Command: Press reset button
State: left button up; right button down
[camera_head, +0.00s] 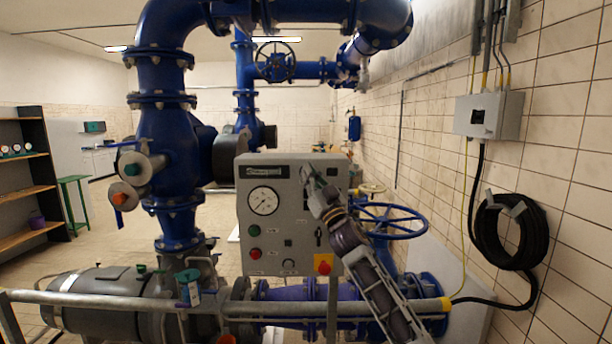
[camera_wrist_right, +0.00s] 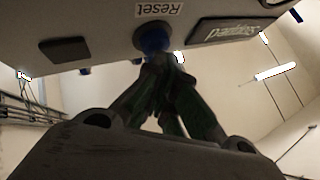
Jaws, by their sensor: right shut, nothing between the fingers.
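A grey control panel (camera_head: 262,178) stands in the middle of the head view. In the right wrist view a round blue button (camera_wrist_right: 153,38) sits on the panel face beside a label reading "Reset" (camera_wrist_right: 159,9), seen upside down. My right gripper (camera_wrist_right: 168,62) has its fingertips together, right at the blue button. I cannot tell whether they touch it. In the head view the right gripper (camera_head: 316,182) is at the panel's upper right and covers part of its face; I cannot make out the blue button there. My left gripper is not in view.
The panel also carries a round gauge (camera_head: 263,201), a green button (camera_head: 254,231), a red button (camera_head: 255,254) and a red button on a yellow plate (camera_head: 324,264). A grey rail (camera_head: 130,298) crosses in front. A blue handwheel (camera_head: 385,221) is right of the panel.

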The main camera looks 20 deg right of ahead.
jog(key=shift+s+a+p, duration=0.15)
jog(key=shift+s+a, duration=0.1)
jog(key=shift+s, duration=0.7)
jog(key=shift+s+a+p, duration=0.15)
jog(key=shift+s+a, duration=0.15)
jog(key=shift+s, duration=0.6)
jog(key=shift+s+a+p, duration=0.15)
jog(key=shift+s+a, duration=0.1)
jog(key=shift+s, duration=0.7)
